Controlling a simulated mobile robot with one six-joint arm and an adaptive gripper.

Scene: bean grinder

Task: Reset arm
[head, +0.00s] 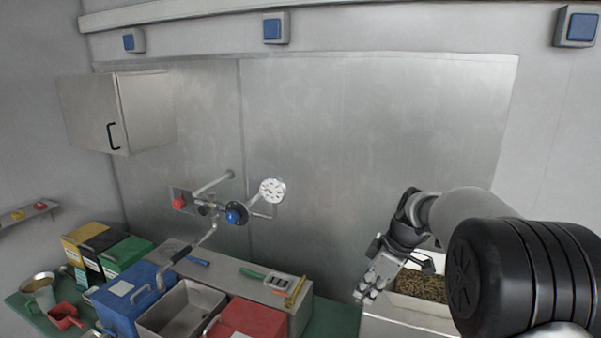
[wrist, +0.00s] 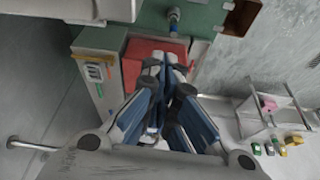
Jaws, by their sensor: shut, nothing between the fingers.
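My arm reaches in from the right in the head view. My gripper (head: 367,295) points down and left, at the left edge of a white bin of brown beans (head: 424,286). I cannot tell from this view how high it is above the surface. In the wrist view my gripper (wrist: 166,62) has its fingertips together, with nothing between them. A red box (wrist: 133,57) lies beyond the fingertips in that view, partly hidden by them.
A red container (head: 250,318), a metal tray (head: 182,312) and a blue box (head: 128,293) stand left of my gripper.

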